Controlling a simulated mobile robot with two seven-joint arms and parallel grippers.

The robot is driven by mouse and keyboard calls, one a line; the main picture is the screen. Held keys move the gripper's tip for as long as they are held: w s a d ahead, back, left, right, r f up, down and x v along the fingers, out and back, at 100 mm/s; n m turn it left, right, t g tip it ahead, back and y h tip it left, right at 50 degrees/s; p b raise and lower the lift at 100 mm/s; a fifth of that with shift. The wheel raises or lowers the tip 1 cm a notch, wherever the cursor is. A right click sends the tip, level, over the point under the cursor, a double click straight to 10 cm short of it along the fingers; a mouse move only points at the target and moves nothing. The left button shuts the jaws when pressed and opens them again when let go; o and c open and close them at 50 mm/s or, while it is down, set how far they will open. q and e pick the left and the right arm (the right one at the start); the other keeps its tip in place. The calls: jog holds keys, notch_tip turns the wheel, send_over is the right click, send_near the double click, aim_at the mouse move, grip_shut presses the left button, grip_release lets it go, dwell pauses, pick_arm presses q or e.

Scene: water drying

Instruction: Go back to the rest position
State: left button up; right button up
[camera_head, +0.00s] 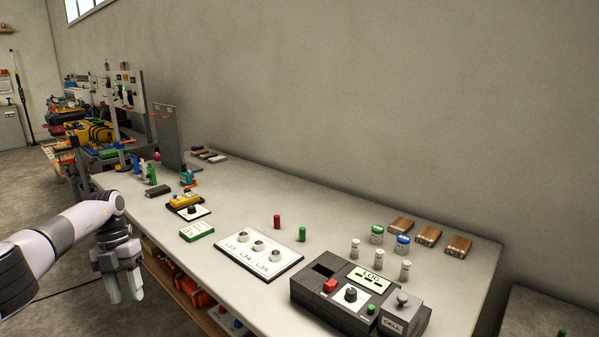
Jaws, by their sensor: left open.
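My left gripper (126,286) hangs at the left, pointing down in front of the workbench's (335,205) front edge. It is open, with nothing seen between its fingers. My left arm (60,236) comes in from the left edge. My right gripper does not show in this view.
On the bench stand a white panel (228,246) with round sockets, a black device (325,312) with a red button, small vials (354,249), wooden blocks (428,235), and a green-edged box (197,232). Bins fill the shelf below.

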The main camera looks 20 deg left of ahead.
pick_arm(q)
jog(key=w+d+f+n+t+h, duration=0.15)
jog(key=d+f+t+h, duration=0.35)
jog(key=d, duration=0.6)
jog(key=w+d+f+n+t+h, duration=0.15)
jog(key=d+f+t, duration=0.25)
jog(key=d+f, duration=0.45)
jog(key=s+f+n+t+y, duration=0.25)
jog(key=s+n+y, duration=0.55)
jog(key=s+n, duration=0.8)
jog(key=s+d+f+n+t, duration=0.1)
jog(key=s+d+f+n, duration=0.1)
jog(key=d+n, duration=1.2)
jog(key=d+r+m+p, duration=0.1)
jog(key=r+m+p, duration=0.1)
jog(key=d+r+m+h+p, duration=0.1)
jog(key=d+r+m+p, duration=0.1)
jog(key=p, duration=0.1)
jog(key=shift+w+d+r+m, duration=0.15)
jog(key=shift+w+d+m, duration=0.05)
jog(key=shift+m, duration=0.2)
